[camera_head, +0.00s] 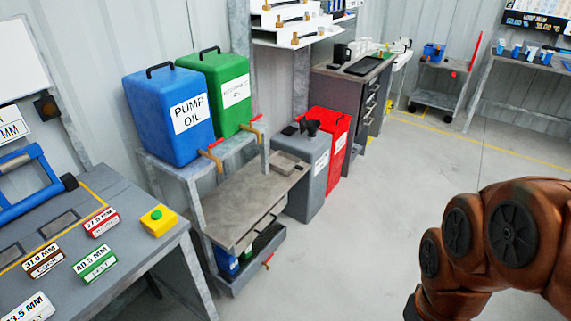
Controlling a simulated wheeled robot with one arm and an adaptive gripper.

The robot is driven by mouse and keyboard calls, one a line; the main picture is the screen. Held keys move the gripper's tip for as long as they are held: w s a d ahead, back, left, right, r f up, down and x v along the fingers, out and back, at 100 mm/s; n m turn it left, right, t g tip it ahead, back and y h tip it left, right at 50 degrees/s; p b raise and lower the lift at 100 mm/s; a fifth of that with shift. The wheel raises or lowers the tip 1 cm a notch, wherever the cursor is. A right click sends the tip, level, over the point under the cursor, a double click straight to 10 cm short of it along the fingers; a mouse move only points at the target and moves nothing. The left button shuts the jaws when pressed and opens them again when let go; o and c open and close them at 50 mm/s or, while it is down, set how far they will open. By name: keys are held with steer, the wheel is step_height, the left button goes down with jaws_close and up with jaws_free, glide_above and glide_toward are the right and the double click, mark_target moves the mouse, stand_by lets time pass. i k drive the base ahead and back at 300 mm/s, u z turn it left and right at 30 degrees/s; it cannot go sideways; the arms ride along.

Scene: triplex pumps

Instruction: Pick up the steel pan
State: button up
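No item can be clearly identified as the steel pan. A shallow grey metal tray (236,286) sits low under the oil stand, with a red handle at its right side and blue and green items in it; I cannot tell if it is the pan. My brown arm fills the lower right of the view, well to the right of the stand. My gripper is not visible.
Blue (168,118) and green (222,92) oil cans stand on the metal stand (240,205). Grey (303,175) and red (333,135) bins are beside it. A workbench (130,262) with labelled blocks is at left. A cart (437,92) stands behind open floor.

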mark_target(284, 163)
steer(key=z, duration=0.3)
steer(key=i, duration=1.55)
steer(key=u, duration=2.35)
